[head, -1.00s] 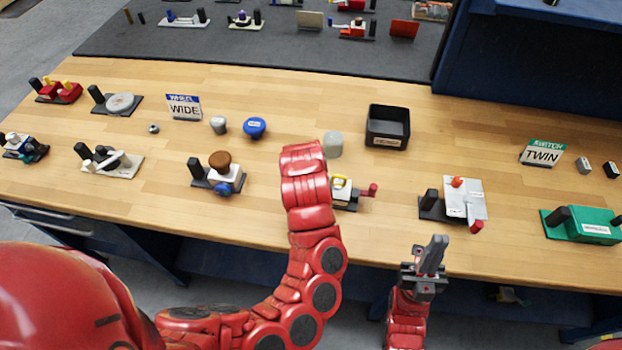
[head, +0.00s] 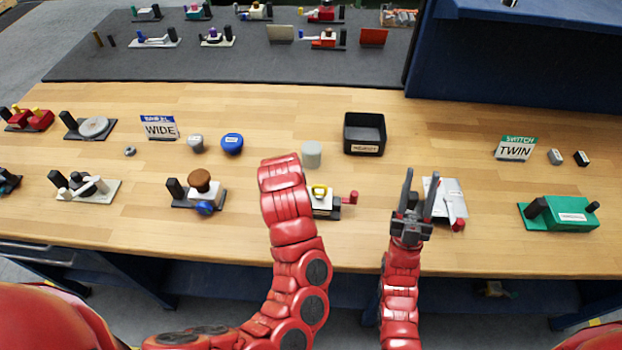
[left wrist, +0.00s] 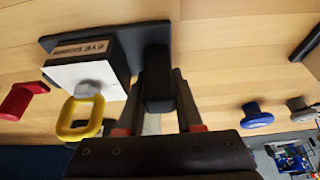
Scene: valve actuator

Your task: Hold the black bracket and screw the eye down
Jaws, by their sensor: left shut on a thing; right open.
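The yellow eye (head: 319,190) sits on the white top of a small unit whose side label reads EYE. In the left wrist view the yellow eye (left wrist: 80,118) is a ring on a grey stem at the white block (left wrist: 85,78). The black bracket (left wrist: 157,75) is an upright post on the same dark base. My left gripper (left wrist: 160,100) is shut on that post, a finger on each side. In the head view my left arm hides the bracket and the left fingertips. My right gripper (head: 419,192) is open and empty, right of the unit, fingers pointing up in the picture.
A white-plated unit (head: 446,190) stands just behind my right gripper. A grey knob (head: 311,154) and a black bin (head: 364,148) stand farther back.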

